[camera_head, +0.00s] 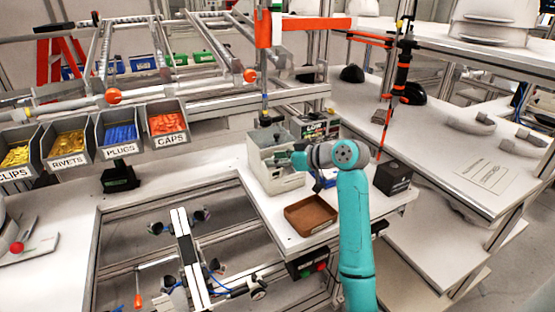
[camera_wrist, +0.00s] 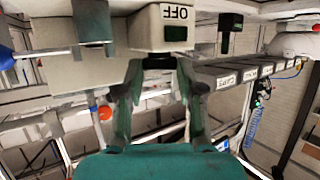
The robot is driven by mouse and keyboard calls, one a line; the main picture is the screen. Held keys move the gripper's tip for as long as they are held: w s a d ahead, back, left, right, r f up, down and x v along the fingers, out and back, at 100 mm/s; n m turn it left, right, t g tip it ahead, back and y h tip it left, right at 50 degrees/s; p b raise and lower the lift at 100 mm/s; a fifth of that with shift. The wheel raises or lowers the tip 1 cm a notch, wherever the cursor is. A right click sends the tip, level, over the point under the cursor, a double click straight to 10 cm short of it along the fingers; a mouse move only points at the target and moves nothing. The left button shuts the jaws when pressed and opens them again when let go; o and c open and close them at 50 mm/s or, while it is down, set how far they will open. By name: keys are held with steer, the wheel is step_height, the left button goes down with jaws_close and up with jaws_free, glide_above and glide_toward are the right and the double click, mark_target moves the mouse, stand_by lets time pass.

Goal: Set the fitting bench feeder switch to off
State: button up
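In the wrist view, which looks upside down, a pale housing (camera_wrist: 146,28) carries an inverted OFF label (camera_wrist: 177,12) and a dark green patch. A black knob-like part (camera_wrist: 158,62) sits at its edge. My gripper (camera_wrist: 157,70) has its fingers apart, one on each side of this part; contact cannot be told.
A brown tray (camera_head: 310,214) lies in front of the feeder. A black box (camera_head: 393,178) stands to its right. Labelled bins (camera_head: 120,133) line the left. A red and green button box (camera_head: 308,267) hangs below the bench edge. An orange-black pole (camera_head: 398,75) rises behind.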

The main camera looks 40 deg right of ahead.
steer(key=shift+a+m+h, duration=0.1)
steer(key=shift+m+h, duration=0.3)
steer(key=shift+a+m+t+h, duration=0.15)
steer(key=shift+m+h, duration=0.3)
steer(key=shift+h, duration=0.1)
steer(key=shift+a+m+t+h, duration=0.1)
steer(key=shift+m+t+h, duration=0.05)
steer(key=shift+m+h, duration=0.35)
steer(key=shift+a+m+h, duration=0.15)
steer(key=shift+m+h, duration=0.7)
steer(key=shift+h, duration=0.2)
steer(key=shift+a+m+h, duration=0.1)
steer(key=shift+m+h, duration=0.7)
steer(key=shift+h, duration=0.2)
steer(key=shift+g, duration=0.4)
steer(key=o, duration=1.2)
steer(key=shift+c, duration=0.2)
